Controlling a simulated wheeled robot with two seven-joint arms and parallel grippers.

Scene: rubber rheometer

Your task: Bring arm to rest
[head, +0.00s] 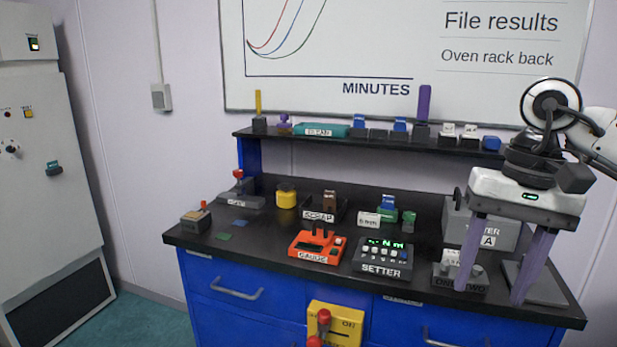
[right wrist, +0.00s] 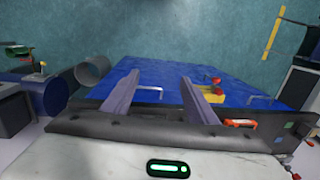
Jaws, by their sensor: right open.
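My right arm (head: 603,140) comes in from the right edge in the head view. Its gripper (head: 494,291) hangs over the right end of the black bench top, with its two purple fingers pointing down and spread apart. Nothing shows between the fingers. The fingers overlap the view of the ONE/TWO block (head: 445,278) and partly hide the grey box marked A (head: 463,220); I cannot tell whether they touch anything. In the right wrist view the same two fingers (right wrist: 158,78) stand apart in front of the blue bench front. My left gripper is not in view.
The bench (head: 340,277) holds an orange gauge (head: 317,247), a SETTER box (head: 384,258), a SCRAP tray (head: 312,217) and a yellow pot (head: 286,196). A shelf (head: 350,140) with small items runs behind. A yellow switch box (head: 347,322) sticks out in front.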

